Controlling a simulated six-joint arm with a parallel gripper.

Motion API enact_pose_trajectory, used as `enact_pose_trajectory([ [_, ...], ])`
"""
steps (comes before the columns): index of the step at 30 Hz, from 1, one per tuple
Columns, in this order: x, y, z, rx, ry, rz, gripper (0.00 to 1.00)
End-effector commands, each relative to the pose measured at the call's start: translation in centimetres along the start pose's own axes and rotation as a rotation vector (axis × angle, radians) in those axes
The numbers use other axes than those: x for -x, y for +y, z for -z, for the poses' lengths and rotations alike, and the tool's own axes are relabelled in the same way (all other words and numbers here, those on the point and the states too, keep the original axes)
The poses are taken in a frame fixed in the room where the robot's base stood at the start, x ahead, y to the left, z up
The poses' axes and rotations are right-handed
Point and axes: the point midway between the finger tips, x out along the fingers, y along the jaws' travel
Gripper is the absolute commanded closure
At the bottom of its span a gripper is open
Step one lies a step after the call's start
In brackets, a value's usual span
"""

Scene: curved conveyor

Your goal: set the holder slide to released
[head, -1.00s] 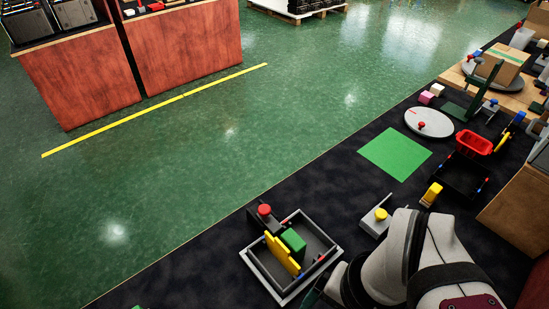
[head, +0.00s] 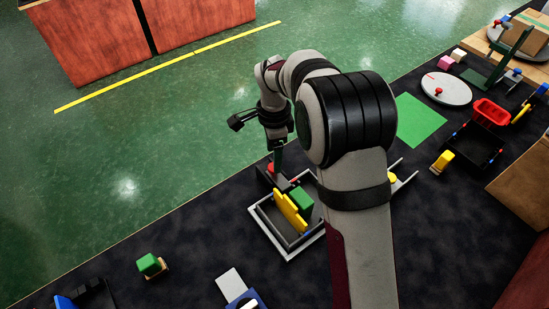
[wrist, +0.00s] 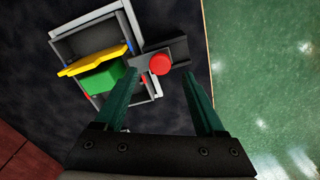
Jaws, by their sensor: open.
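The holder is a grey-walled tray (head: 305,248) on the dark mat. A yellow wavy-edged plate (head: 290,212) and a green block (head: 301,200) are inside it. At its back left corner is a dark slide part with a red knob (head: 271,167), partly hidden by my gripper (head: 277,166) in the head view. In the wrist view the red knob (wrist: 160,62) shows between the fingertips of my open gripper (wrist: 161,68). The fingers point down at it, one on each side, and I see no contact. The knob's height relative to the tips is hard to tell.
A green block on a small stand (head: 149,264) sits to the left. A white plate (head: 230,283) lies in front. On the right are a yellow block (head: 443,160), a red basket (head: 490,111) and a round disc (head: 446,89). The green floor behind the mat is open.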

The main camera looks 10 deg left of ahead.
Motion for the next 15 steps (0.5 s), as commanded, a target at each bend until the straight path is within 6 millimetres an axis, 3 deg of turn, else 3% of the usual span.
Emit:
enact_pose_trajectory([
  [3,-2.4,0.1,0.0,0.0,0.0,-0.002,0.28],
  [6,-3.5,0.0,0.0,-0.001,-0.001,0.0,0.28],
  [15,-4.2,0.0,0.0,0.0,-0.001,0.002,0.28],
])
